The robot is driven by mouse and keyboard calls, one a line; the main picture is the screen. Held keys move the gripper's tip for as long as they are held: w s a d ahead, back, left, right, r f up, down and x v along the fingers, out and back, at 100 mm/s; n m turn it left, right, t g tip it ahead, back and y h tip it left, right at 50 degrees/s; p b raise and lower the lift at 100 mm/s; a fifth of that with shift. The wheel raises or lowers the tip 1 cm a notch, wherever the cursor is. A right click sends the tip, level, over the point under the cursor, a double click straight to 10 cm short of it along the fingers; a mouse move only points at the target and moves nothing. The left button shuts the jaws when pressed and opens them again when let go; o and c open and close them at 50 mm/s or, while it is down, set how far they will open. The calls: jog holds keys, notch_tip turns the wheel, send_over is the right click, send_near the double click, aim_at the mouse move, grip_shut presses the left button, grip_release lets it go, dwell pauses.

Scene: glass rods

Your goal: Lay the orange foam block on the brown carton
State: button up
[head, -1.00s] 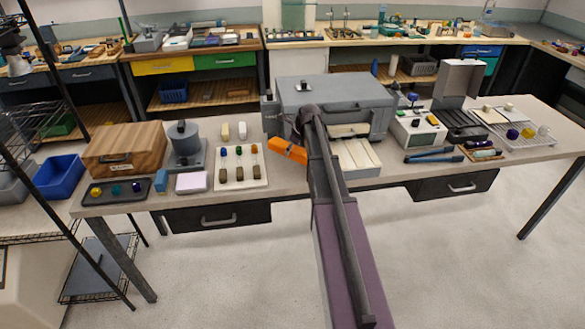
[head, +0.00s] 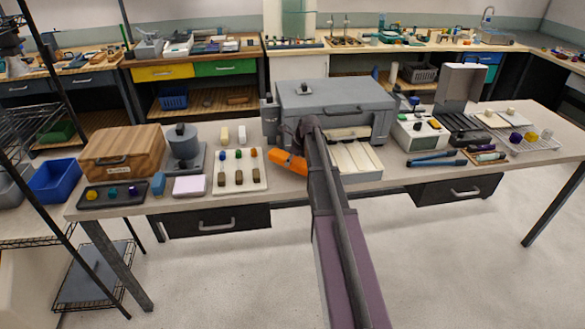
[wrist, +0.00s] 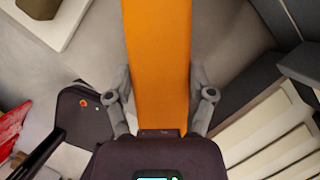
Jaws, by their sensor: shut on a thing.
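The orange foam block (head: 287,162) is held in my gripper near the front edge of the table, just left of my arm. In the wrist view the long orange block (wrist: 157,55) runs up between the two fingers of my gripper (wrist: 162,92), which are closed on its sides. The block's far end is cut off there. In the head view my arm hides most of the gripper. The only large brown box that I see is a wood-grained one with a handle (head: 122,150), at the left end of the table; I cannot tell whether it is the carton.
A white board with small coloured pieces (head: 240,185) lies left of the block. A grey machine (head: 325,97) with a slatted front tray (head: 360,165) stands behind and right of it.

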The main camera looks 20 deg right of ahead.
aim_at(292, 166)
jog(key=shift+f+b, duration=1.55)
jog(key=shift+f, duration=0.2)
jog(key=shift+f, duration=0.15)
jog(key=o, duration=1.2)
jog(key=shift+r, duration=0.2)
jog(key=p+v, duration=0.5)
jog(key=shift+s+r+p, duration=0.15)
jog(key=shift+r+p, duration=0.15)
jog(key=shift+r, duration=0.1)
jog(key=p+v, duration=0.5)
jog(key=v, duration=0.1)
jog(key=shift+p, duration=0.3)
jog(key=shift+d, duration=0.1)
jog(key=shift+s, duration=0.1)
